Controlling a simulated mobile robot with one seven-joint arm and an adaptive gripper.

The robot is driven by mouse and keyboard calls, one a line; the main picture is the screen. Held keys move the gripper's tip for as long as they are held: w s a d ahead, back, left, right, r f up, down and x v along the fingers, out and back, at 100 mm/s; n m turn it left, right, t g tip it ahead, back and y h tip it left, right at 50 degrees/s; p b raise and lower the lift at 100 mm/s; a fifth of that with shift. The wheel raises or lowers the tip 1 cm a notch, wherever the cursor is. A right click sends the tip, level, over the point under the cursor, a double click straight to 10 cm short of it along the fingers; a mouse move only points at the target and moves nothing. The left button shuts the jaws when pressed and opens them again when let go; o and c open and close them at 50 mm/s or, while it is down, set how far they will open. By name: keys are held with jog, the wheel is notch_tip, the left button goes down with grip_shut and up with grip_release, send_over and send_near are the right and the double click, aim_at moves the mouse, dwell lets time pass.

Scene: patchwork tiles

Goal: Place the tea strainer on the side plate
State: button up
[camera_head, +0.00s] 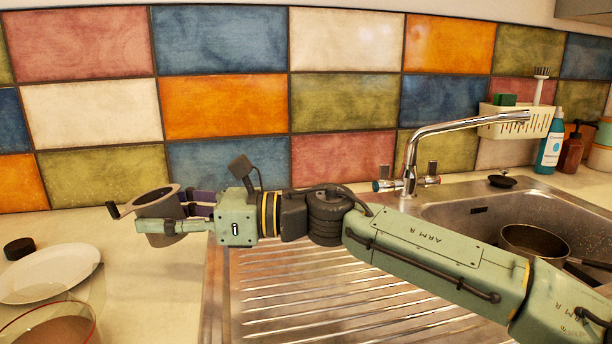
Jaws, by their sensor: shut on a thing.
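A grey metal tea strainer (158,203), shaped like a small deep cup with a wide rim, is held at the left end of my arm. A dark handle sticks out from its left side. My gripper (170,214) is shut on the strainer, with one finger along its near side and the other partly hidden behind. The strainer looks raised above the counter, roughly upright. The white side plate (62,262) lies on the counter at the lower left, to the left of and below the strainer. No object shows on the plate's visible surface.
A clear glass bowl (95,290) with brown contents overlaps the plate's near edge. A small black round object (19,248) sits behind the plate. A ribbed steel drainboard (290,290) lies under my arm. A tap (410,165) and a sink with a pan (535,242) are right.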

aim_at(171, 193)
notch_tip(171, 193, up, 3)
jog(key=shift+r, duration=0.1)
notch_tip(171, 193, down, 7)
jog(key=shift+f+b, duration=0.1)
jog(key=shift+b, duration=0.45)
jog(key=a+p, duration=0.3)
jog(key=a, duration=1.3)
jog(key=shift+a, duration=0.15)
jog(key=shift+a+f, duration=0.3)
jog(key=shift+a, duration=0.6)
notch_tip(171, 193, down, 2)
jog(key=shift+f+p, duration=0.1)
jog(key=shift+p, duration=0.3)
jog(key=shift+s+f, duration=0.1)
